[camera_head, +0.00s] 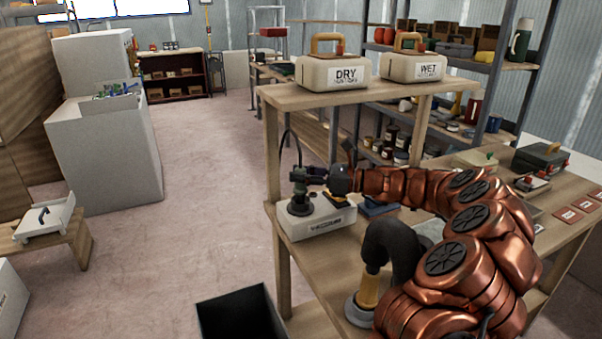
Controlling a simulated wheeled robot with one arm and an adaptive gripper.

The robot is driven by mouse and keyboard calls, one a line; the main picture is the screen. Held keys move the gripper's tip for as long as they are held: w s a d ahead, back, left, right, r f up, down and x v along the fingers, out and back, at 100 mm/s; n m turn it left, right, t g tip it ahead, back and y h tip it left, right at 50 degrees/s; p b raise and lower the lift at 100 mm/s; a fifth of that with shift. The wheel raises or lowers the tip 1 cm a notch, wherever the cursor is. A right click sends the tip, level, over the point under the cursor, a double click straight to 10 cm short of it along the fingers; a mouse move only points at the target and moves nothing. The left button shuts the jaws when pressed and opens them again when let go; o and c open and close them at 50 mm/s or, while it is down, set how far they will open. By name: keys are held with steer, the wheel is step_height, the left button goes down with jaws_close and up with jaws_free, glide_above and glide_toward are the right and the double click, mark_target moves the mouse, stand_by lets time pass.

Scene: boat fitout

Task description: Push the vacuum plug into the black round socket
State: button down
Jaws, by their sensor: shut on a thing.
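A pale box labelled "VACUUM" (322,227) stands on the left end of the workbench. My gripper (312,175) comes in from the right above the box and is shut on the dark vacuum plug (298,174). A thin black cable (289,132) arches up behind the plug. The plug is over the black round socket; at this size I cannot tell whether they touch. The plug's lower end is hard to make out.
A raised shelf carries a "DRY" case (331,73) and a "WET" case (412,70), with a wooden post (271,150) close behind my gripper. A dark open bin (240,318) stands on the floor below.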

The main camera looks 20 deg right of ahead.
steer(key=shift+f, duration=1.45)
steer(key=c, duration=0.8)
jaws_free()
steer(key=shift+r, duration=0.1)
steer(key=shift+c, duration=0.2)
steer(key=shift+r, duration=0.1)
steer(key=shift+s, duration=0.1)
steer(key=v, duration=1.2)
